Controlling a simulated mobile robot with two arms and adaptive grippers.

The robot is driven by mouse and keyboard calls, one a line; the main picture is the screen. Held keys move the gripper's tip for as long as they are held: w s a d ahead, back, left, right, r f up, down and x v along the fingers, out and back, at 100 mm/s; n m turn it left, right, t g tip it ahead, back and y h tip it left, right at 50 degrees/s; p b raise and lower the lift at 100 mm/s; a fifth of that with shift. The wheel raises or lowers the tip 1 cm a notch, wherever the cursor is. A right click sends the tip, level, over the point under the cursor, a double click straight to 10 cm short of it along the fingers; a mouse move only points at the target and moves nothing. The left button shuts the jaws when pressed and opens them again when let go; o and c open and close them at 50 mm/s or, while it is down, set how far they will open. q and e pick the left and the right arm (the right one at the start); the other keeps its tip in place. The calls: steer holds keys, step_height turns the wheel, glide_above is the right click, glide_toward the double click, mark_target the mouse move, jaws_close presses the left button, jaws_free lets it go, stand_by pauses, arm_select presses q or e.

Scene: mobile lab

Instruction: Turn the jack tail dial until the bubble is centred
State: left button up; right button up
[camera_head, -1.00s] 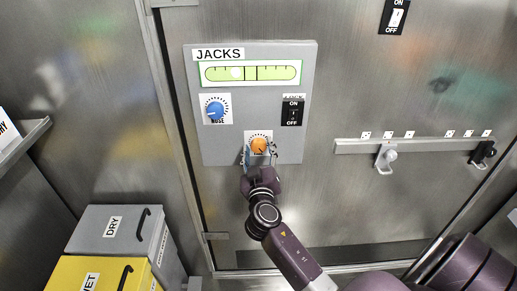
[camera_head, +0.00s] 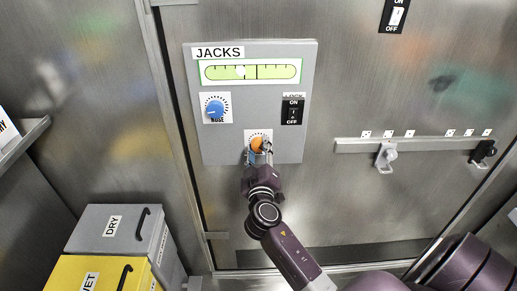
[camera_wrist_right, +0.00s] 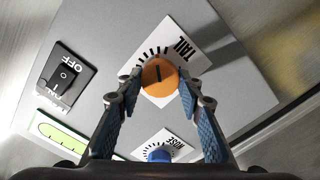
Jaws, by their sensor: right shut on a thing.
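The orange tail dial (camera_head: 257,144) is low on the grey JACKS panel (camera_head: 220,140). My right gripper (camera_head: 260,150) is shut on the dial. In the right wrist view the blue-padded fingers (camera_wrist_right: 161,80) sit on either side of the dial (camera_wrist_right: 158,75), whose dark pointer line shows. The green level vial (camera_head: 280,72) is at the panel's top, and its pale bubble (camera_head: 240,71) lies left of the middle, touching or near the left centre line. The vial shows in part in the right wrist view (camera_wrist_right: 55,135). My left gripper is not in view.
The blue nose dial (camera_head: 215,108) is at the panel's upper left. The black lock switch (camera_head: 292,111) at its right reads ON in part. A rail with latches (camera_head: 386,155) is right of the panel. DRY (camera_head: 105,225) and WET (camera_head: 85,275) boxes stand lower left.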

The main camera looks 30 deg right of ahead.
steer(key=n, duration=0.4)
steer(key=shift+n, duration=0.4)
steer(key=n+p, duration=0.1)
steer(key=n, duration=0.4)
steer(key=shift+n+p, duration=0.35)
steer(key=shift+n, duration=0.05)
steer(key=shift+f, duration=0.1)
steer(key=o, duration=1.1)
steer(key=shift+a, duration=0.1)
steer(key=shift+s, duration=0.1)
steer(key=v, duration=1.1)
steer(key=shift+s+a, duration=0.2)
steer(key=shift+s, duration=0.15)
